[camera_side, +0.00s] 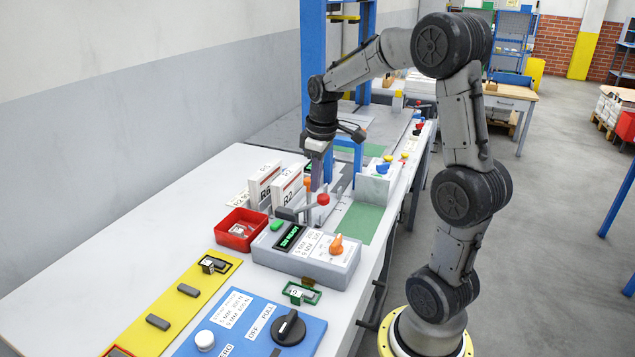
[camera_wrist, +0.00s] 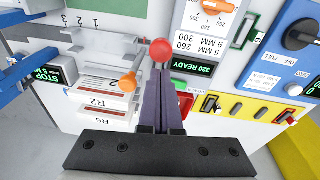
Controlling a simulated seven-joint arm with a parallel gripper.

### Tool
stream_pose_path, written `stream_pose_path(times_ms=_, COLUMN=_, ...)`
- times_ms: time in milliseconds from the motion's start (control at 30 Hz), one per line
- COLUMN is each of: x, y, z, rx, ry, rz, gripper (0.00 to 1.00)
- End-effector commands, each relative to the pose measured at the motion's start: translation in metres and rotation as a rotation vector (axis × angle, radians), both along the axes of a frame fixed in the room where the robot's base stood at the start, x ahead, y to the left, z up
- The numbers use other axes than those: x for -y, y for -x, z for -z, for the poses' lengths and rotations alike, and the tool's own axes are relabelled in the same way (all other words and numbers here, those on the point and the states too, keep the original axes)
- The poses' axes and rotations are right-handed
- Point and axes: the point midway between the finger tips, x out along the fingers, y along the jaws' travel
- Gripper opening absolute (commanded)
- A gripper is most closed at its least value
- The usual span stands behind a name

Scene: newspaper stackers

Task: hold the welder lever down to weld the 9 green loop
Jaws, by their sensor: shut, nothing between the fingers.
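The welder (camera_side: 305,250) is a grey box with a green-lit display (camera_side: 289,237), which reads "320 READY" in the wrist view (camera_wrist: 192,68). Its lever ends in a red ball (camera_side: 323,199), also in the wrist view (camera_wrist: 161,49). My gripper (camera_side: 317,187) is shut and empty, pointing down just above or beside the ball. In the wrist view the closed fingertips (camera_wrist: 161,72) reach the ball's near edge; I cannot tell whether they touch it. A green loop-shaped piece (camera_side: 302,293) lies in front of the welder; it also shows in the wrist view (camera_wrist: 245,32). Its number is unreadable.
An orange knob (camera_side: 336,244) is on the welder. A red bin (camera_side: 241,229) stands left of it, white labelled blocks (camera_side: 287,187) behind. A blue panel (camera_side: 250,325) with a black dial and a yellow strip (camera_side: 180,300) lie in front. The white bench at left is clear.

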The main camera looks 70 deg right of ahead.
Motion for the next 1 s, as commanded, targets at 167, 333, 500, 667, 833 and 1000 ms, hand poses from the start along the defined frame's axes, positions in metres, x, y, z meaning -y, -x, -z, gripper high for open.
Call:
stream_pose_path(times_ms=167, x=0.001, y=0.005, z=0.005, rx=0.001, ry=0.001, rz=-0.001, gripper=0.00)
stream_pose_path(times_ms=333, x=0.001, y=0.005, z=0.006, rx=0.001, ry=0.001, rz=-0.001, gripper=0.00)
stream_pose_path(times_ms=500, x=0.001, y=0.005, z=0.006, rx=0.001, ry=0.000, rz=0.000, gripper=0.00)
stream_pose_path(times_ms=667, x=0.001, y=0.009, z=0.009, rx=-0.001, ry=0.000, rz=0.001, gripper=0.00)
stream_pose_path(times_ms=833, x=0.001, y=0.012, z=0.011, rx=0.000, ry=0.000, rz=0.001, gripper=0.00)
stream_pose_path(times_ms=1000, x=0.001, y=0.016, z=0.015, rx=0.000, ry=0.000, rz=0.000, gripper=0.00)
